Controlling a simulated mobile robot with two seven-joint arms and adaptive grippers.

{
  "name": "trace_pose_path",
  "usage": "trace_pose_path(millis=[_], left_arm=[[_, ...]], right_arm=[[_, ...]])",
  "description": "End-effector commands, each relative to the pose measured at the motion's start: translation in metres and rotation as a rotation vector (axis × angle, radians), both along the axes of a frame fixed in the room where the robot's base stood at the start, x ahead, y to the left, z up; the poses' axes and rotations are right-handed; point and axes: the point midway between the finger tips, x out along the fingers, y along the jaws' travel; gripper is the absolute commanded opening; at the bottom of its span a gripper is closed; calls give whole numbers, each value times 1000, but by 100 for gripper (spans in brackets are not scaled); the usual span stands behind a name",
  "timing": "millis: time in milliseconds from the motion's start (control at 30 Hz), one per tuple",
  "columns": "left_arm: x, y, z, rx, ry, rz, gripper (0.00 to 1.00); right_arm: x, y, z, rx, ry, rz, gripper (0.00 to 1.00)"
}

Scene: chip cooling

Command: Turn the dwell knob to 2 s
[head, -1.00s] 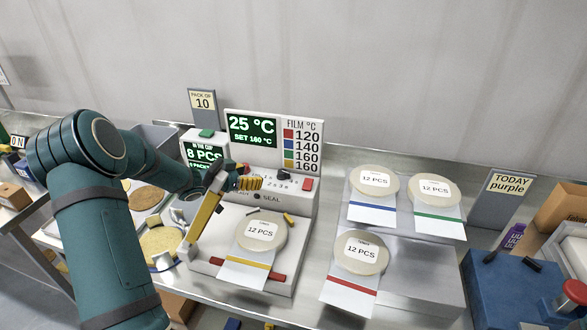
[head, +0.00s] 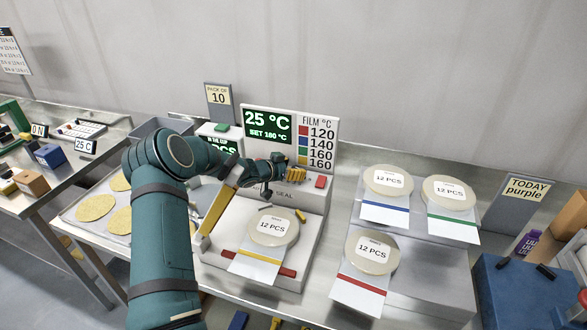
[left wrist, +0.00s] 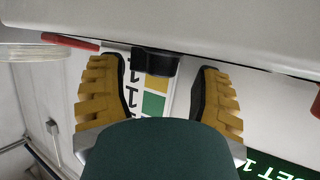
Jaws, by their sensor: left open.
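The sealer (head: 305,200) stands on the bench with a dwell panel marked SEAL on its front top. My left gripper (head: 290,173) is at this panel and covers the knob in the head view. In the left wrist view a dark knob (left wrist: 155,63) shows between the two yellow ribbed fingers of my left gripper (left wrist: 158,82). The fingers are open, with a gap on each side of the knob. The knob's pointer and the scale numbers cannot be read now. My right gripper is not in view.
A display (head: 268,125) reading 25 °C and a film colour chart (head: 318,140) stand behind the panel. A red button (head: 321,182) is just right of the gripper. A 12 PCS pack (head: 273,228) lies on the sealer; several others lie on a stand to the right.

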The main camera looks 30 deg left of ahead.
Motion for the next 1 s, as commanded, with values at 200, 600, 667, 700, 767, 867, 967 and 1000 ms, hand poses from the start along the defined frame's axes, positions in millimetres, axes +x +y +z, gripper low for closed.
trace_pose_path(millis=[200,600,667,700,767,867,967,1000], left_arm=[[4,-1,-2,0,0,1,65],[4,-1,-2,1,1,2,0],[4,-1,-2,0,1,1,0],[4,-1,-2,0,2,1,0],[3,-1,-3,0,2,1,0],[3,-1,-3,-1,2,2,0],[3,-1,-3,-1,3,2,0],[3,-1,-3,-1,3,2,0]], right_arm=[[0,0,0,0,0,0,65],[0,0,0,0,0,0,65],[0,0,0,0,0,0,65],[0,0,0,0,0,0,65],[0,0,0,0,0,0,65],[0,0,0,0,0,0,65],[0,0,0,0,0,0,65],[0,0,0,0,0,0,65]])
